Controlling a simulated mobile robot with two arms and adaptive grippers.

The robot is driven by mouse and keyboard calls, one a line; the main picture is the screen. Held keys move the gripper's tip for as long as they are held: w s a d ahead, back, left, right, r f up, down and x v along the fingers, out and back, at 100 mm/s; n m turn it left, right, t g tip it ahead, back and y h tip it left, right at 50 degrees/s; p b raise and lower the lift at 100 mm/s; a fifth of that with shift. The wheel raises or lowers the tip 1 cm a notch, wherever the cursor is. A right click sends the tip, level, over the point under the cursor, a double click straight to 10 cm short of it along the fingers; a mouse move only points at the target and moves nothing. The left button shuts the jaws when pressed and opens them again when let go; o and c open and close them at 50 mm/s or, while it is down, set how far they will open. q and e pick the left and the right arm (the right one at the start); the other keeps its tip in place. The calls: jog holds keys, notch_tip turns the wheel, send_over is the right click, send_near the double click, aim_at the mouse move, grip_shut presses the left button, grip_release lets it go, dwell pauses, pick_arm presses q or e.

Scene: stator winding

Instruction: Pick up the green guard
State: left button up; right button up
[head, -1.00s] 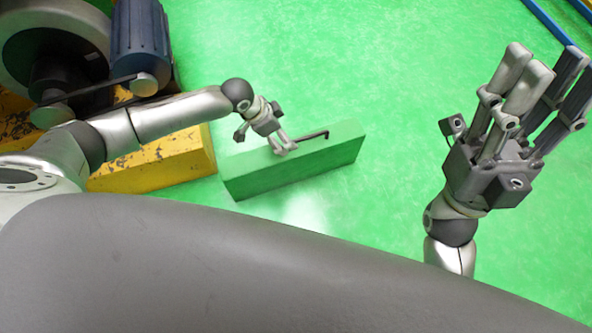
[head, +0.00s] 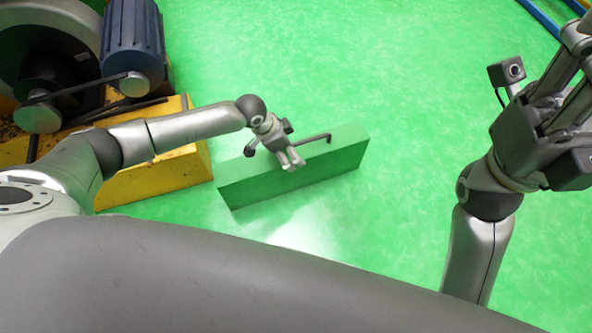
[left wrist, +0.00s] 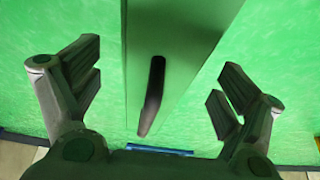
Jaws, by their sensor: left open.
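The green guard (head: 300,175) is a long green block standing on the green floor, with a dark bar handle (head: 318,138) on its top. In the left wrist view the guard (left wrist: 185,50) runs down the middle, and its handle (left wrist: 153,95) lies between the fingers. My left gripper (head: 291,164) is over the guard's top; it is open, with finger pairs on either side of the handle in the left wrist view (left wrist: 157,88), apart from it. My right gripper (head: 575,70) is at the right edge of the head view, its fingertips cut off.
A yellow base (head: 155,183) stands left of the guard, with a blue motor (head: 133,45) and a large grey wheel (head: 60,20) behind it. Blue rails (head: 540,17) cross the top right. The floor between the guard and my right arm is clear.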

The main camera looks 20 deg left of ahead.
pick_arm(q)
jog(key=shift+b+x, duration=0.55)
jog(key=shift+x, duration=0.75)
jog(key=c, duration=1.1)
jog(key=shift+r, duration=0.15)
jog(key=shift+c, duration=1.1)
jog(key=shift+r, duration=0.1)
